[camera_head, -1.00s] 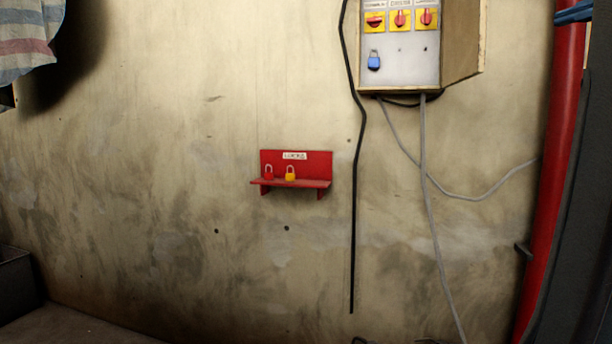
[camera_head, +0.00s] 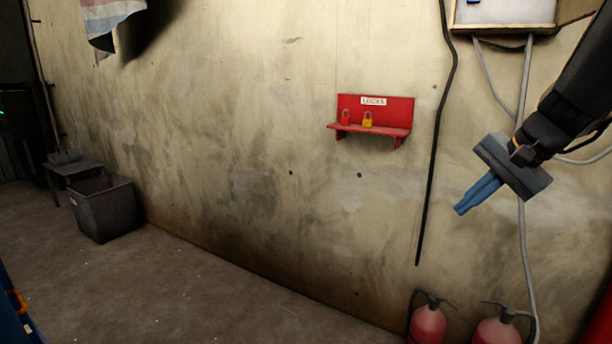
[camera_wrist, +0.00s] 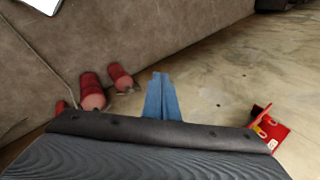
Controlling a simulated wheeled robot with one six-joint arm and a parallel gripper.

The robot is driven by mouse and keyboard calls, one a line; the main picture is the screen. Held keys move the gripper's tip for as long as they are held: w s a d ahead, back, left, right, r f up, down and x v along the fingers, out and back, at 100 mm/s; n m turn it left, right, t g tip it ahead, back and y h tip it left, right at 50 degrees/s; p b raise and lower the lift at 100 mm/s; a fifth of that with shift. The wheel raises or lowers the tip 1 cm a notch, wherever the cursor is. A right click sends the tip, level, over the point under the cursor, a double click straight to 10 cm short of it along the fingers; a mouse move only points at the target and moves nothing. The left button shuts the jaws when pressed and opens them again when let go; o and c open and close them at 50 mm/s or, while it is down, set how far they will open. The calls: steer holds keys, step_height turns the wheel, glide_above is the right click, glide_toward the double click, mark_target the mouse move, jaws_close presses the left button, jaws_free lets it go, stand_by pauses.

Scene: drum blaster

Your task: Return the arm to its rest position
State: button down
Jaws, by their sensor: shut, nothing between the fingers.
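My gripper (camera_head: 462,210) is at the right of the head view, in front of the wall, with its blue fingers together and empty, pointing down and left. In the wrist view the fingers (camera_wrist: 160,80) also show closed with nothing between them. To the left of my gripper, a red shelf (camera_head: 400,105) labelled LOCKS hangs on the wall with a red padlock (camera_head: 346,118) and a yellow padlock (camera_head: 367,119) on it. The shelf also shows at the right of the wrist view (camera_wrist: 277,133). My gripper is apart from the shelf.
Two fire extinguishers, one left (camera_head: 429,325) and one right (camera_head: 497,330), stand low at the right. A control box (camera_head: 510,12) is cut off at the top, with cables below it. A dark bin (camera_head: 105,212) stands at the left. The floor (camera_head: 180,295) between is clear.

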steer(key=s+a+f+n+g+h, duration=0.1)
steer(key=s+a+f+n+g, duration=0.1)
steer(key=s+a+f+n, duration=0.4)
steer(key=s+a+f+n+g+h, duration=0.2)
steer(key=s+a+f+n, duration=0.4)
steer(key=a+f, duration=0.6)
steer(key=shift+s+a+f+g, duration=0.4)
steer(key=shift+s+f+g, duration=0.15)
steer(key=shift+s, duration=0.4)
